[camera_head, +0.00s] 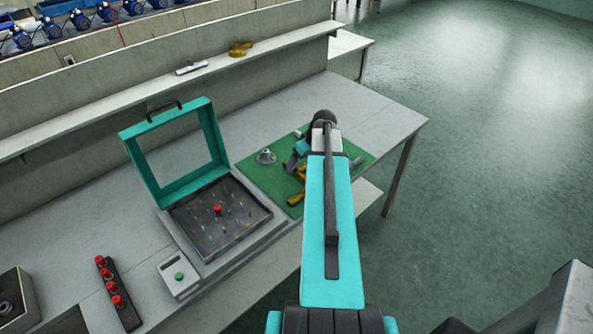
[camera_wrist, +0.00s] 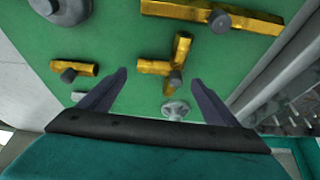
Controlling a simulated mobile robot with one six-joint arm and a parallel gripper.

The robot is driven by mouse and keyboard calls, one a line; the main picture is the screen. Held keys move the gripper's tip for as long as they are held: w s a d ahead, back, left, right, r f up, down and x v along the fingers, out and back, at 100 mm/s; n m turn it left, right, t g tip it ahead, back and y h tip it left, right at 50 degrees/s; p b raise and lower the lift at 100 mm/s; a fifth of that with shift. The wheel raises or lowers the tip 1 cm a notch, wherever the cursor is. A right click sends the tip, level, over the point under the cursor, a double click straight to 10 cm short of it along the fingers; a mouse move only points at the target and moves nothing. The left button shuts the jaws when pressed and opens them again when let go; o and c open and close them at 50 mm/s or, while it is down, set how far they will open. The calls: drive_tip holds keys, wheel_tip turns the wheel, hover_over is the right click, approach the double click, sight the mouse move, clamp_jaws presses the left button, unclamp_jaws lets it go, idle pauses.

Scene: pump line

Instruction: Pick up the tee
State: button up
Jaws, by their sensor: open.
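In the wrist view a brass, T-shaped fitting, the tee (camera_wrist: 154,67), lies on the green mat (camera_wrist: 115,45). One branch points left and one points up; a grey round part covers some of its lower end. My gripper (camera_wrist: 158,78) is open, with its two dark fingers apart on the left and right of the tee's lower part. Nothing is held between them. In the head view my arm hides part of the mat (camera_head: 248,172), and my gripper (camera_head: 294,163) is over it. Brass pieces show beside it there, but I cannot tell which is the tee.
In the wrist view a long brass piece (camera_wrist: 258,22) lies beyond the tee and a short one (camera_wrist: 85,69) lies left. A pale flanged part (camera_wrist: 175,110) sits close between the fingers. An open teal case (camera_head: 157,180) stands left of the mat; a shelf (camera_head: 130,90) runs behind.

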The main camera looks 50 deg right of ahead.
sight(301, 166)
drive_tip(key=shift+p+x, duration=0.45)
drive_tip(key=shift+x, duration=1)
drive_tip(key=shift+c, duration=0.3)
drive_tip(key=c, duration=1.4)
drive_tip(key=shift+o, duration=0.2)
drive_tip(key=shift+r, duration=0.15)
wheel_tip(301, 166, up, 10)
drive_tip(key=b, duration=0.3)
